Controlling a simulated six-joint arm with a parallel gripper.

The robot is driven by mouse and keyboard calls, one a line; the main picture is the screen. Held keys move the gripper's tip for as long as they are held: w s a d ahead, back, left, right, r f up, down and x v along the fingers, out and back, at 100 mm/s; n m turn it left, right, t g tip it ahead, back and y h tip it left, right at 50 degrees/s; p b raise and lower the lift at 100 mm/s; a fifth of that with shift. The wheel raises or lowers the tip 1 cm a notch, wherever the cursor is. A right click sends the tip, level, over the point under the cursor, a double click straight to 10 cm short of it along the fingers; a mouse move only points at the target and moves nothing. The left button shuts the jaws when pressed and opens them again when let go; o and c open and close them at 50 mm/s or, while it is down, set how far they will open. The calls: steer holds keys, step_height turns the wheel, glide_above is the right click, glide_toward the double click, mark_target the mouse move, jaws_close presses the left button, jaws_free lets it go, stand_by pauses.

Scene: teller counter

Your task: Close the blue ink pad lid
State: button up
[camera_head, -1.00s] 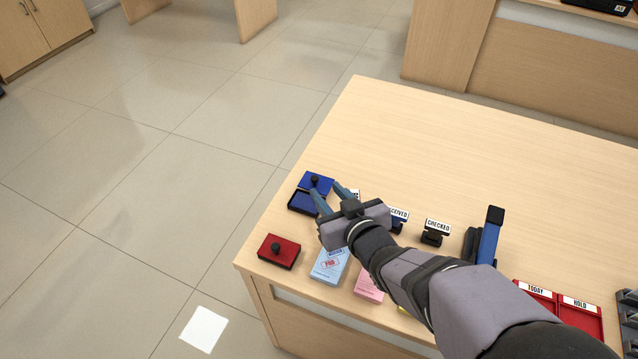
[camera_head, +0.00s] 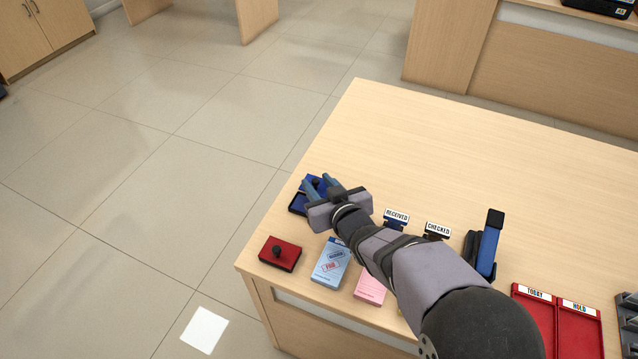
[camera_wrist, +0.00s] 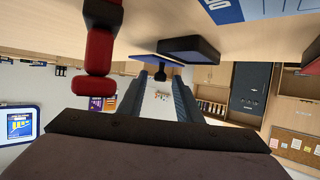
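The blue ink pad has a dark base (camera_head: 297,207) near the table's left edge, with its blue lid (camera_head: 325,190) standing open behind it. The lid carries a black knob (camera_head: 316,183). My gripper (camera_head: 317,180) is open over the pad, with its two fingers on either side of the knob. In the wrist view, which is upside down, the lid (camera_wrist: 143,59) and base (camera_wrist: 190,49) show beyond my open fingers (camera_wrist: 158,76), and the knob (camera_wrist: 160,73) shows between the tips. I cannot tell whether the fingers touch it. My gripper hides part of the pad.
A closed red ink pad (camera_head: 280,253) sits nearer the front. Blue (camera_head: 331,263) and pink (camera_head: 370,287) pads of slips lie beside it. RECEIVED (camera_head: 396,219) and CHECKED (camera_head: 437,231) stamps stand to the right. A red-handled stamp (camera_wrist: 99,50) is close beside my gripper.

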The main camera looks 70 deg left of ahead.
jaws_close()
steer(key=shift+s+d+b, duration=1.2)
steer(key=shift+s+d, duration=0.95)
steer(key=shift+s, duration=0.1)
steer(key=shift+f, duration=0.1)
jaws_free()
steer(key=shift+d, duration=0.1)
